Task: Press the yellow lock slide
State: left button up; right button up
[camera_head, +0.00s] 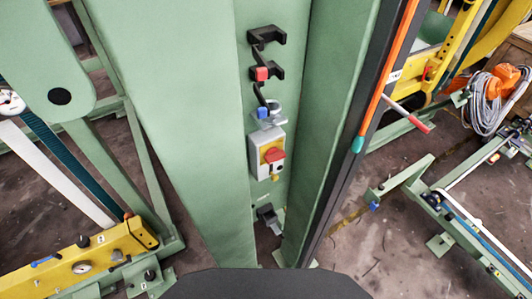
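A small grey switch box (256,158) is mounted on the green column in the middle of the view. It has a yellow plate (266,147) on its front with a red knob (274,155) on it. A small yellow piece (275,177) with a dark spot shows at the lower edge of the box; it may be the lock slide, but it is too small to tell its position. A grey padlock-like part (270,115) with a blue piece (263,113) sits just above the box. Neither of my grippers is in view.
Black hooks (266,36) stick out above the box, one with a red piece (261,74). A black bracket (268,217) is below it. A dark rail with an orange strip (388,62) stands at right. The space before the box looks clear.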

aim_at(274, 178)
jog(key=z, duration=1.15)
jog(key=k, duration=1.1)
jog(key=u, duration=1.55)
jog(key=i, duration=0.5)
jog(key=u, duration=0.05)
